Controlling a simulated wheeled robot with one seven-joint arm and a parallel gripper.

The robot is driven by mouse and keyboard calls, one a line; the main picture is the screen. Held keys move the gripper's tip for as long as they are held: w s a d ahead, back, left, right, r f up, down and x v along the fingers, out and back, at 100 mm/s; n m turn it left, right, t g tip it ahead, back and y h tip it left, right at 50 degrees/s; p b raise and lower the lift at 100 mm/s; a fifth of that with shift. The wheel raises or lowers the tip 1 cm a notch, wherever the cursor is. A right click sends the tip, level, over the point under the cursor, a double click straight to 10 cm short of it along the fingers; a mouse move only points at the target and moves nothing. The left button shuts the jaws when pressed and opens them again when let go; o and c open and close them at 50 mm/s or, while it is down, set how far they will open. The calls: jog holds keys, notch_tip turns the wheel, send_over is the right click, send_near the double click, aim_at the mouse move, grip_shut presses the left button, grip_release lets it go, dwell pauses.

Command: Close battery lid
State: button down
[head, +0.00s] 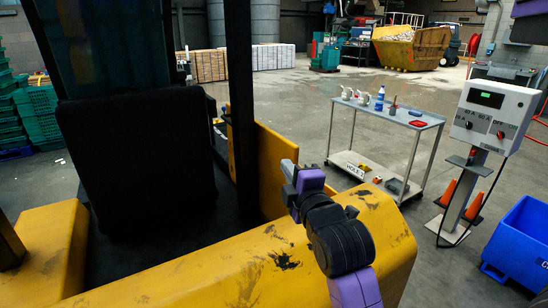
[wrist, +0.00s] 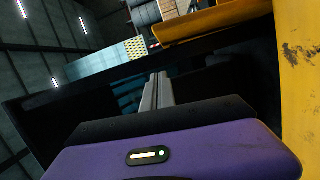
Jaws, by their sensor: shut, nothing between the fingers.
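A worn yellow vehicle body (head: 215,262) fills the front of the head view, with a tall black seat-like part (head: 135,160) on it. An upright yellow panel (head: 272,150) stands behind my gripper in that view. I cannot tell for sure which part is the battery lid. My gripper (head: 287,166) is shut and empty, above the yellow body and in front of the panel; contact cannot be told. In the wrist view its grey fingers (wrist: 158,88) lie together against a dark background. A yellow surface (wrist: 296,60) is at the right there.
A dark post (head: 240,90) rises between the seat and the panel. A grey cart (head: 385,113) with bottles and small items stands beyond. A control box (head: 492,115) on a post and a blue bin (head: 520,245) are at the right. Open floor lies between.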

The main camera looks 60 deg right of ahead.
aim_at(288, 150)
jog(key=shift+n, duration=0.4)
jog(key=shift+w+d+f+b, duration=0.1)
jog(key=shift+w+d+b, duration=0.7)
jog(key=shift+d, duration=0.95)
jog(key=shift+w+d+f+b, duration=0.15)
jog(key=shift+w+d+b, duration=0.65)
jog(key=shift+d, duration=1)
jog(key=shift+w+d+f+b, duration=0.1)
jog(key=shift+w+d+b, duration=0.7)
jog(key=shift+d, duration=0.95)
